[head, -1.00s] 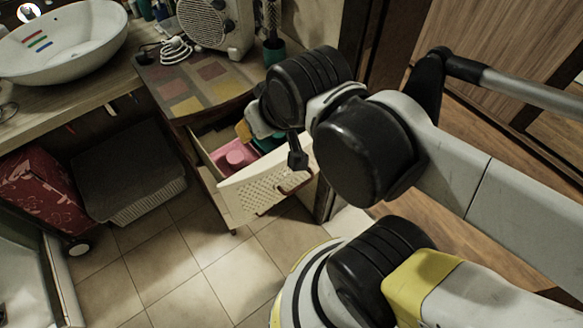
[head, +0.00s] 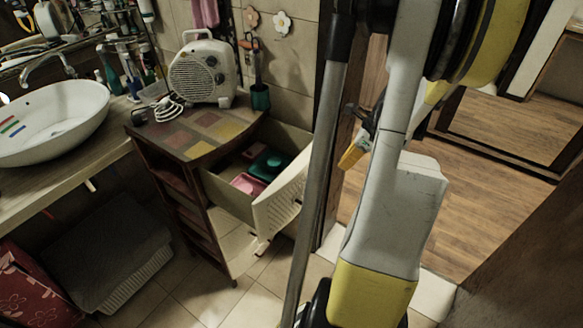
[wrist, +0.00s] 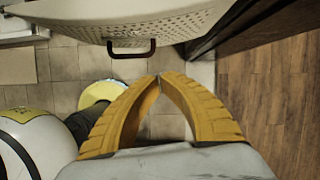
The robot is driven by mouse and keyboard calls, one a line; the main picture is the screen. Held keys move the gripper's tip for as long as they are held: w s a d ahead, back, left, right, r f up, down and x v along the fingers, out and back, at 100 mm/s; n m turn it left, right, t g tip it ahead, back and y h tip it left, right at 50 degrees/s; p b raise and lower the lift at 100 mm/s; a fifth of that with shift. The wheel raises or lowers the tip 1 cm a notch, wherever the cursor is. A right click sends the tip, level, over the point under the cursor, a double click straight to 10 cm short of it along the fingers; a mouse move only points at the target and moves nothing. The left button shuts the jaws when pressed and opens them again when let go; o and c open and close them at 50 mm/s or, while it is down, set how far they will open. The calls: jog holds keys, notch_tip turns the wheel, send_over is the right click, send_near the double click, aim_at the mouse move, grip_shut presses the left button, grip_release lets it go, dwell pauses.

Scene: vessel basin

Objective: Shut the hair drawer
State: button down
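The hair drawer (head: 283,192) stands pulled out of the small wooden cabinet. Its white perforated front faces out to the right, and pink and green items show inside. In the wrist view the drawer front (wrist: 180,28) lies across the top, with its dark handle (wrist: 131,48) on the near side. My gripper (wrist: 158,78) has yellow fingers whose tips meet with nothing visible between them. The tips are apart from the drawer front and handle. In the head view my gripper (head: 354,152) shows right of the drawer, partly hidden by my arm.
A fan heater (head: 203,72) and a dark green cup (head: 260,97) stand on the cabinet top (head: 190,135). A white basin (head: 55,125) is at left. A grey lidded basket (head: 105,255) is on the floor. A dark door frame (head: 345,110) stands close right of the drawer.

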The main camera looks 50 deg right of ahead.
jog(key=w+a+f+b, duration=0.1)
jog(key=w+f+b, duration=0.4)
jog(key=w+f, duration=0.2)
jog(key=shift+s+b+x, duration=0.2)
jog(key=shift+b+x, duration=0.2)
jog(key=shift+x, duration=0.8)
jog(key=shift+f, duration=0.1)
jog(key=shift+w, duration=0.1)
